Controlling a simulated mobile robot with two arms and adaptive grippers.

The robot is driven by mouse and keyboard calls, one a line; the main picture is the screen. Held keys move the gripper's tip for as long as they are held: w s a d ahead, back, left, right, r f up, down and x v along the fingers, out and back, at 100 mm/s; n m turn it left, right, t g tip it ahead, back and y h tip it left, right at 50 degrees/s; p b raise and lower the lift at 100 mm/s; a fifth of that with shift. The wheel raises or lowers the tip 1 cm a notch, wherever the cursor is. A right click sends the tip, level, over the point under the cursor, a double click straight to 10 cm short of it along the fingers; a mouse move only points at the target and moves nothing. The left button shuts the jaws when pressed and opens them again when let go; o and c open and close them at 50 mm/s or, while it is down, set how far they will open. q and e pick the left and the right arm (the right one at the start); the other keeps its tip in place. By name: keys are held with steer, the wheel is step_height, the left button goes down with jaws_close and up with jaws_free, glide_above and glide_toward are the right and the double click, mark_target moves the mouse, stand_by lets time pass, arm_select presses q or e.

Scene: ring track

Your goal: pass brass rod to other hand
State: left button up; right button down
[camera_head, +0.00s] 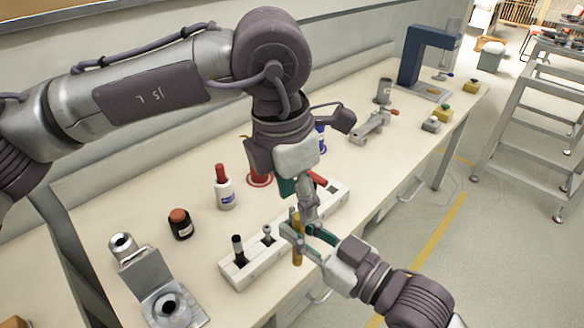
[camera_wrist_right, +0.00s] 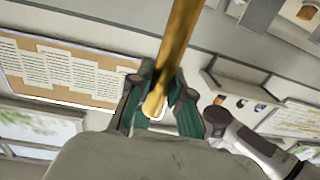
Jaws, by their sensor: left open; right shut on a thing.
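The brass rod (camera_head: 297,252) stands roughly upright in the head view, at the front of the white rack. My right gripper (camera_head: 302,233) is shut on it. In the right wrist view the rod (camera_wrist_right: 182,35) runs up from between the green fingers of my right gripper (camera_wrist_right: 157,98), its lower end showing between them. My left gripper (camera_head: 298,196) is open and points down just above the rod's upper part. The left gripper's fingers overlap the rod's top end in the picture, so I cannot tell whether they touch it.
The white rack (camera_head: 246,271) holds a black-handled tool (camera_head: 238,248) and other pieces. A blue press frame (camera_head: 416,60) stands far back.

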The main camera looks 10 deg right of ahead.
arm_select(q)
steer(key=shift+w+d+f, duration=0.1)
steer(key=shift+d+f, duration=0.05)
steer(key=shift+f, duration=0.95)
steer(key=shift+d+f, duration=0.15)
steer(key=shift+f, duration=0.9)
jaws_close()
arm_select(e)
steer(key=c, duration=1)
jaws_free()
